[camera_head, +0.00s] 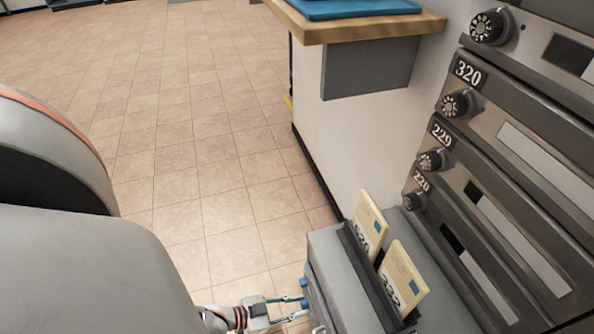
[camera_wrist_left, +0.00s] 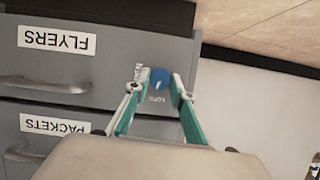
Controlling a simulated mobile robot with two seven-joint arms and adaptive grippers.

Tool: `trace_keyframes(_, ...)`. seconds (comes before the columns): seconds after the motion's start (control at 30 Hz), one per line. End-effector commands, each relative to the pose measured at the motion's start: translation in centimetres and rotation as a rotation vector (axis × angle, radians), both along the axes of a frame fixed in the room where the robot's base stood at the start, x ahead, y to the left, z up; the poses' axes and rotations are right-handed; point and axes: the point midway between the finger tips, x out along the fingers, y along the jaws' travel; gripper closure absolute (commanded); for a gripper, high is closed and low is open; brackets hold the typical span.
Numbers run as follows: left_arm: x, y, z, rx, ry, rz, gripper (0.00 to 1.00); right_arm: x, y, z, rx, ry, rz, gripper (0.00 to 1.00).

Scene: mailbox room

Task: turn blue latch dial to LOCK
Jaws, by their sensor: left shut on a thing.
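The blue latch dial (camera_wrist_left: 159,76) is on the front of the grey drawer cabinet (camera_wrist_left: 110,60), at the end of the upper drawer by its corner. My left gripper (camera_wrist_left: 157,86) is shut on it, with one teal finger on each side. Small white lettering stands beside the dial, too small to read surely, so I cannot tell its setting. In the head view my left gripper (camera_head: 303,298) reaches the side of the grey cabinet (camera_head: 325,245) at the bottom; the dial is not clear there. My right gripper is not in view.
The upper drawer is labelled FLYERS (camera_wrist_left: 57,39), the lower PACKETS (camera_wrist_left: 52,124); both have handles. Cream envelopes (camera_head: 402,278) stand in a dark holder on the cabinet. Mailboxes with black dials (camera_head: 458,104) rise at right. A wooden counter (camera_head: 350,29) juts out behind. Tiled floor at left is clear.

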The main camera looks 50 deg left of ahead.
Motion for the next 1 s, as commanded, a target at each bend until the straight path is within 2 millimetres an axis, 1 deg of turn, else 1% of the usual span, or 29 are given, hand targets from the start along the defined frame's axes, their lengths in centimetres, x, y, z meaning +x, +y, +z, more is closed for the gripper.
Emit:
trace_keyframes(0.07, -0.11, 0.16, -0.17, -0.05, 0.02, -0.001, 0.98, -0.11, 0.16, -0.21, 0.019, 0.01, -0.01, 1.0)
trace_keyframes(0.2, -0.11, 0.2, -0.18, -0.133, 0.049, 0.0, 0.98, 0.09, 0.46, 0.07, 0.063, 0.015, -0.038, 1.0)
trace_keyframes(0.4, -0.04, 0.23, -0.16, -0.21, 0.075, 0.001, 0.98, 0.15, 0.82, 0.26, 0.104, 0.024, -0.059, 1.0)
trace_keyframes(0.6, 0.02, 0.3, -0.09, -0.245, 0.087, 0.002, 0.98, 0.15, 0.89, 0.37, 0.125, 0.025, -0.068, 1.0)
trace_keyframes(1.0, 0.09, 0.29, -0.02, -0.253, 0.087, 0.003, 0.98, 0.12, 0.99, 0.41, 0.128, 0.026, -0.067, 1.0)
